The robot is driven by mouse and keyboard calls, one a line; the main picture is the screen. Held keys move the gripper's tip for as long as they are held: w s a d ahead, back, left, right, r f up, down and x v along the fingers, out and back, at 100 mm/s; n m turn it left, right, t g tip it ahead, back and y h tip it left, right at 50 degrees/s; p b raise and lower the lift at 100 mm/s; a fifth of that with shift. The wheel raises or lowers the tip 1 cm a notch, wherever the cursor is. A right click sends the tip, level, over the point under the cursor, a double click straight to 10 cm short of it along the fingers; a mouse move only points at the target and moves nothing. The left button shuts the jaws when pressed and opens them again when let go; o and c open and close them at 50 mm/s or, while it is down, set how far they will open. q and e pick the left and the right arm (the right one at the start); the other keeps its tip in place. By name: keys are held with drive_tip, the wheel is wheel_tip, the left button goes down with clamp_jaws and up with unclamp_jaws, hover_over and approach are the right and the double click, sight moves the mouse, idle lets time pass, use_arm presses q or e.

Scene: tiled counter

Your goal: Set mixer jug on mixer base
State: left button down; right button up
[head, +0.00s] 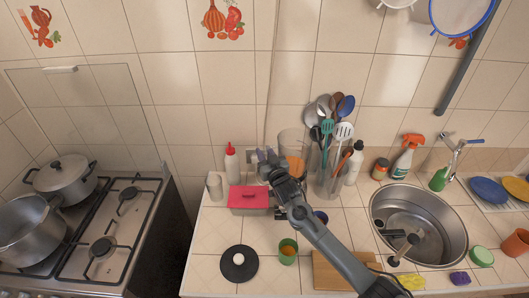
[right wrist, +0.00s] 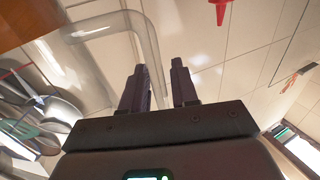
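The clear mixer jug (head: 291,141) stands upright by the back wall. An orange-brown body (head: 296,167), apparently the mixer base, shows directly below it, partly hidden by my right arm. I cannot tell whether the jug is fully seated. My right gripper (head: 264,157) is at the jug's left side. In the right wrist view, my right gripper (right wrist: 160,82) has its two dark fingers apart, with the jug's clear handle (right wrist: 150,42) close to the left finger. The brown body (right wrist: 30,22) adjoins the jug there. My left gripper is not in view.
A clear holder with several utensils (head: 330,180) stands right of the jug. A red-capped white bottle (head: 231,165) and a red-lidded box (head: 249,197) are to the left. A black disc (head: 238,275), green cup (head: 288,251) and wooden board (head: 335,274) lie in front.

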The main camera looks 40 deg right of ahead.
drive_tip(key=p+v, duration=0.7)
drive_tip(key=v, duration=0.3)
drive_tip(key=shift+s, duration=0.3)
drive_tip(key=shift+a+f, duration=0.1)
drive_tip(key=shift+a, duration=0.05)
idle(0.5)
drive_tip(key=s+a+f+n+g+y+p, duration=0.1)
drive_tip(key=s+a+f+g+y+p, duration=0.1)
drive_tip(key=s+a+f+g, duration=0.35)
drive_tip(key=s+a+r+n+g+y, duration=0.1)
drive_tip(key=s+a+g, duration=0.1)
drive_tip(key=s, duration=0.7)
drive_tip(key=s+a+n+g+p, duration=0.1)
drive_tip(key=s+a+g, duration=0.2)
drive_tip(key=s, duration=0.7)
drive_tip(key=s+a+r+n+g+y, duration=0.1)
drive_tip(key=s+a+g, duration=0.2)
drive_tip(key=s+a, duration=0.3)
drive_tip(key=s, duration=0.3)
drive_tip(key=shift+s+r+n+y+p, duration=0.3)
drive_tip(key=shift+s+n, duration=0.05)
drive_tip(key=shift+n, duration=0.05)
